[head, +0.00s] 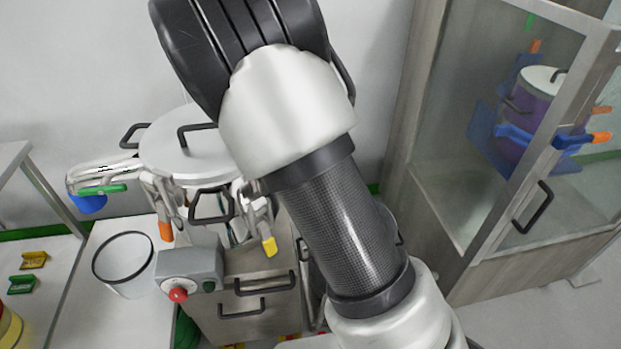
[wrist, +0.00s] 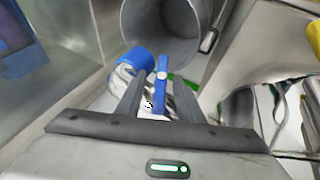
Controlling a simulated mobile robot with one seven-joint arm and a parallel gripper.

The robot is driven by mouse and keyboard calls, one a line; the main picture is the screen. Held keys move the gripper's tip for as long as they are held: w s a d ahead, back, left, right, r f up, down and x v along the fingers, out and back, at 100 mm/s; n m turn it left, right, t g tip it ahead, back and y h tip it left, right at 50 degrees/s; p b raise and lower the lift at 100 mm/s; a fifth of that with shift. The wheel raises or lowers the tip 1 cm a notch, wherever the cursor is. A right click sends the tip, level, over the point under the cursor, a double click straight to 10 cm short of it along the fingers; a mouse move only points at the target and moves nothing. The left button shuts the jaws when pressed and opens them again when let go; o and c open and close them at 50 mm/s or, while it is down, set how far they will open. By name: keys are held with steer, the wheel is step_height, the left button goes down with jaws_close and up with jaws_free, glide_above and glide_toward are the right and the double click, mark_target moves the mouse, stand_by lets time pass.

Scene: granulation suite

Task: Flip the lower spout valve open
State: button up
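In the wrist view, my gripper (wrist: 159,80) has its two dark fingers apart. A narrow blue lever (wrist: 161,92) with a pale pivot lies between them, with a gap on each side. It looks like a valve handle; I cannot tell whether it is the lower spout valve's. A wide grey cylindrical opening (wrist: 165,35) is just beyond the fingertips. A blue ring-shaped part (wrist: 129,66) is left of the lever. In the head view, my arm blocks the middle and my gripper is hidden. A lidded steel vessel (head: 186,160) stands left of my arm.
A silver pipe with a green handle (head: 103,189) and blue end (head: 90,204) juts left from the vessel. A control box with a red button (head: 178,295) sits in front. A clear bin (head: 126,262) stands on the left bench. A glazed cabinet (head: 480,150) is at right.

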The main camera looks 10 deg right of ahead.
steer(key=p+v, duration=0.3)
steer(key=v, duration=1.3)
